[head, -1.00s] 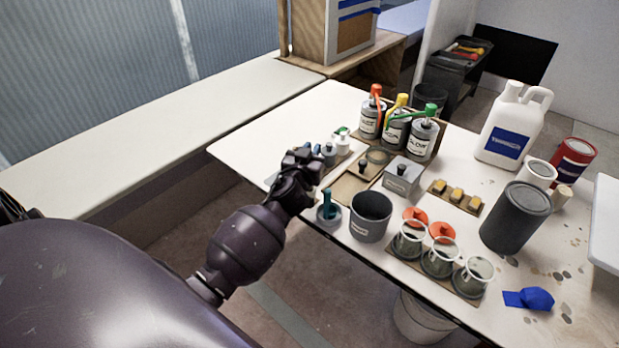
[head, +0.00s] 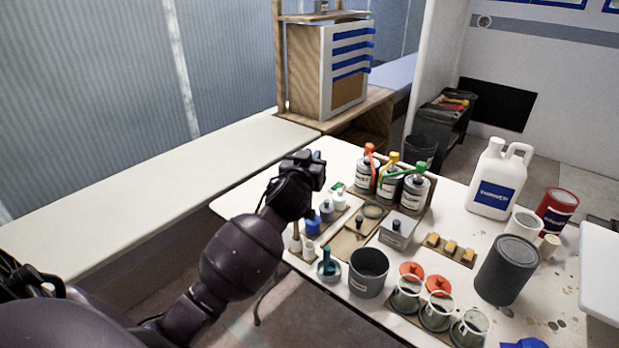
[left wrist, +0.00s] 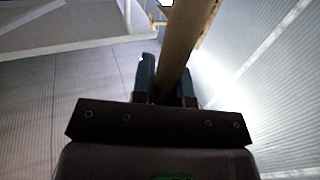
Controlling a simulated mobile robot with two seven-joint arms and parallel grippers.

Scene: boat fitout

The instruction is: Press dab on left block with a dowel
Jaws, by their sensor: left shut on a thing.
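My left gripper (head: 318,166) is raised over the left edge of the worktable (head: 255,195), above the row of small pots. In the left wrist view its two dark fingers (left wrist: 168,88) are shut on a wooden dowel (left wrist: 184,42), which sticks out past the fingertips. The dowel cannot be made out clearly in the head view. Several small tan-yellow blocks sit in a row on a wooden strip; the left block (head: 433,240) is well to the right of my gripper. Any dab on it is too small to tell. My right gripper is not in view.
Between gripper and blocks stand a small pot row (head: 327,210), a grey box with a knob (head: 397,229) and a dark grey cup (head: 368,271). Bottles with coloured tops (head: 389,183) stand behind. Clear cups (head: 437,310) and a dark can (head: 507,270) are nearer.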

